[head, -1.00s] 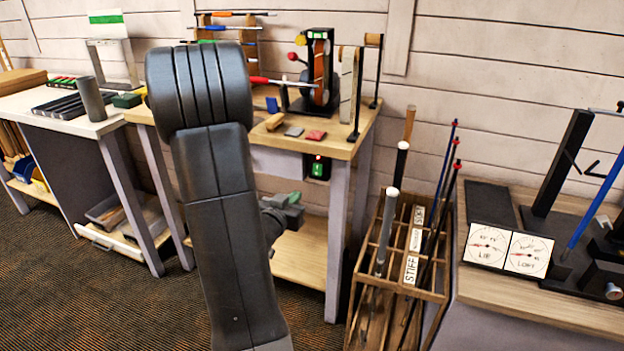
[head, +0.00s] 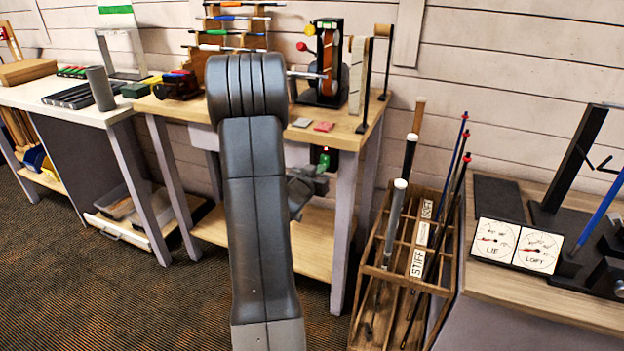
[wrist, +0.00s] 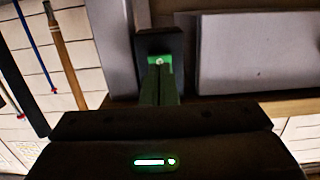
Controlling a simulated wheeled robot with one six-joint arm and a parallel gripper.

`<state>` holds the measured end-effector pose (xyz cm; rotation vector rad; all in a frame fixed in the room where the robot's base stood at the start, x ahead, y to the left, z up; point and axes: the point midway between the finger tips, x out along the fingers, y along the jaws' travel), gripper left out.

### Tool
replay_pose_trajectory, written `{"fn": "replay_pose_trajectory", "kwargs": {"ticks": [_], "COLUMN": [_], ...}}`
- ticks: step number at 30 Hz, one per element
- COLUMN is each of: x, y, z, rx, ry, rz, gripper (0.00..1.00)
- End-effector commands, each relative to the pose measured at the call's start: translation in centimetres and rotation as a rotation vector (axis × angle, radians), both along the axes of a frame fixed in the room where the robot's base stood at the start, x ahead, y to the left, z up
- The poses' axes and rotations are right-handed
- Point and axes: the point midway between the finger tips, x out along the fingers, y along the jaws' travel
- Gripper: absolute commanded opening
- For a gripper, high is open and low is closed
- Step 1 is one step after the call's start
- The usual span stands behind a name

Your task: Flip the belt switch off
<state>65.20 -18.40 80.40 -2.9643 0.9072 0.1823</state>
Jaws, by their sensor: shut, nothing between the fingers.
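The belt switch is a small black box (head: 332,153) on the front of the workbench, with a green part showing. In the wrist view the black switch box (wrist: 146,43) sits straight ahead, with a green plate and a small pale spot on it. My gripper (head: 320,170) is just in front of the switch and hides its lower part in the head view. In the wrist view my gripper's dark green fingers (wrist: 159,75) are together, empty, with their tips overlapping the switch's lower edge. I cannot tell whether they touch it, or which way the lever sits.
A belt sander (head: 328,60) stands on the wooden workbench (head: 345,138) above the switch. A wooden club rack (head: 384,272) with several shafts stands close on the right. A bench with lie and loft gauges (head: 515,245) is at far right. Carpet (head: 120,300) is clear at front left.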

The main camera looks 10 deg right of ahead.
Motion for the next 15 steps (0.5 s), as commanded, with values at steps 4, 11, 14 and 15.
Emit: {"fn": "replay_pose_trajectory", "kwargs": {"ticks": [4, 11, 14, 15], "x": [1.02, 1.32, 1.30, 1.30], "y": [-0.75, -0.90, -0.89, -0.89], "z": [-0.16, -0.19, -0.18, -0.18], "rx": [-0.001, -0.001, -0.001, 0.000], "ry": [-0.001, 0.001, 0.001, 0.000], "rz": [-0.001, 0.000, 0.000, 0.000], "gripper": [0.00, 0.00, 0.00, 0.00]}}
